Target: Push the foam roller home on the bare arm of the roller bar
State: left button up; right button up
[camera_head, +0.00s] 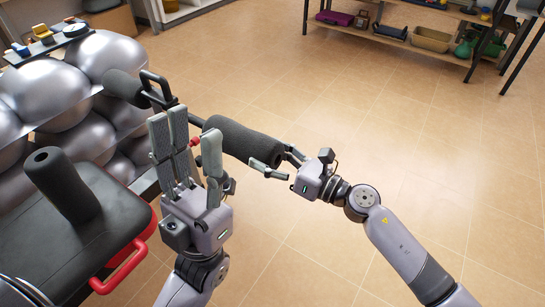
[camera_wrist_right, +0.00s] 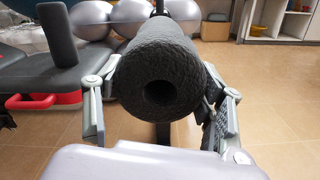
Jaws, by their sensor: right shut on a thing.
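The black foam roller (camera_head: 245,143) lies at a slant in the middle of the head view. My right gripper (camera_head: 279,165) is shut on its near right end. In the right wrist view the roller's end (camera_wrist_right: 160,85) faces me with a dark hole, between the two fingers. The roller bar (camera_head: 188,116) runs from its black post (camera_head: 158,90) toward the roller's far end; how deep it sits inside is hidden. Another foam roller (camera_head: 122,86) is on the bar's other arm. My left gripper (camera_head: 193,140) is open with fingers upright, empty, in front of the bar and beside the roller.
A black bench pad (camera_head: 95,225) with an upright foam post (camera_head: 62,185) and red handle (camera_head: 125,265) stands at left. Silver balls (camera_head: 45,95) are stacked behind. A shelf (camera_head: 400,40) with small items stands at the back right. The tiled floor on the right is clear.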

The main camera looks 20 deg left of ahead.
aim_at(228, 137)
jog(key=shift+b+x, duration=0.6)
jog(key=shift+x, duration=2.8)
jog(key=shift+b+x, duration=1.1)
jog(key=shift+x, duration=1.7)
jog(key=o, duration=1.6)
jog(key=shift+f, duration=0.1)
jog(key=shift+o, duration=0.2)
jog(key=shift+d, duration=0.1)
jog(key=v, duration=1.2)
jog(key=shift+f, duration=0.15)
